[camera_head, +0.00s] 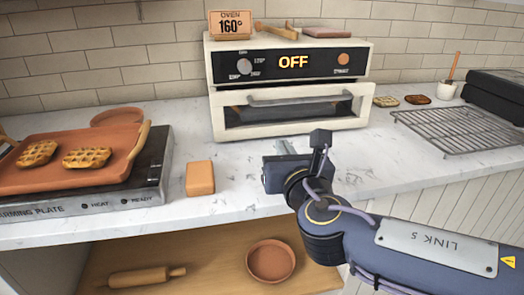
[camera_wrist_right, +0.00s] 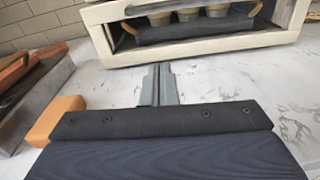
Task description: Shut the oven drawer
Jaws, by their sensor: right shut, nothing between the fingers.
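The cream oven (camera_head: 290,65) stands on the counter against the tiled wall, with "OFF" lit on its dark panel. Its drawer (camera_head: 290,130) has a cream front frame and a grey bar handle (camera_head: 300,99); how far out it stands is hard to tell. In the right wrist view, the drawer's cream frame (camera_wrist_right: 215,48) surrounds a dark tray (camera_wrist_right: 195,30) with several small cups. My right gripper (camera_head: 284,147) is shut and empty, low over the counter in front of the oven. Its fingers also show in the right wrist view (camera_wrist_right: 158,85), apart from the drawer. My left gripper is not in view.
A warming plate (camera_head: 150,185) bears a terracotta tray (camera_head: 105,178) with waffles at the left. An orange block (camera_head: 200,178) lies near the counter's front edge. A wire rack (camera_head: 460,130) lies at the right. The counter between gripper and oven is clear.

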